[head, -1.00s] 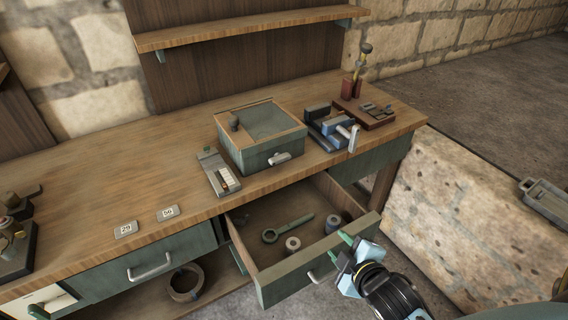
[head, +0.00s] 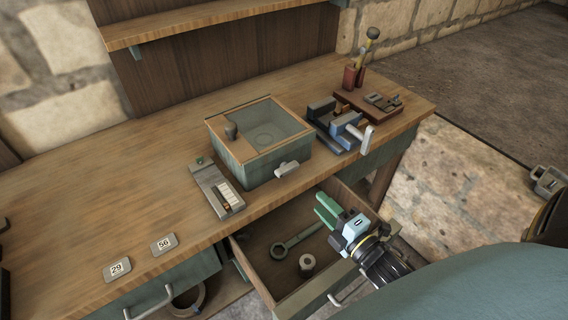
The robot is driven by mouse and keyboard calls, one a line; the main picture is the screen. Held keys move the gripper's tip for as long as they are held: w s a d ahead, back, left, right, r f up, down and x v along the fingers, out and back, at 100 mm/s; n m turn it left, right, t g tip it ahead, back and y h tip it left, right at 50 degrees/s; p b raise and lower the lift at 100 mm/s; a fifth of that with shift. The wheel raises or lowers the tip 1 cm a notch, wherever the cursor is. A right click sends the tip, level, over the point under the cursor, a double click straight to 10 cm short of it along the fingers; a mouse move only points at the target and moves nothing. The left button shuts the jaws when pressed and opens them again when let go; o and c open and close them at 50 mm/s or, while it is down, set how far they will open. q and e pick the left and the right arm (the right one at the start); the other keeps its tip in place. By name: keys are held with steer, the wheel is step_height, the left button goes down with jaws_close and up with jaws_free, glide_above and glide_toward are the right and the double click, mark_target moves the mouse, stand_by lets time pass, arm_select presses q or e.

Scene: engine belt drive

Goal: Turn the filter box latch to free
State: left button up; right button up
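The green filter box (head: 228,150) sits on the bench with a wooden rim and a see-through top, a round shape showing inside. A pale grey latch-like tab (head: 287,169) is on its front face, slightly tilted. A dark knob (head: 231,131) stands at the left of its top; I cannot tell which of the two is the latch. My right gripper (head: 322,207), with green fingers, is above the open drawer, below and right of the tab, apart from it. Its fingers overlap in this view, so their opening is unclear; nothing shows held. My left gripper is not in view.
The open drawer (head: 262,284) holds a ring spanner (head: 297,238) and a spool (head: 307,263). A blue vise (head: 342,130) stands close right of the box, a grey gauge-like block (head: 218,188) left. Number tags (head: 164,244) lie at the front left. The bench's left middle is clear.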

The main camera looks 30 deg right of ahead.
mark_target(290, 171)
steer(key=w, duration=0.8)
steer(key=w+a, duration=0.1)
steer(key=w, duration=0.3)
steer(key=shift+w, duration=0.15)
jaws_close()
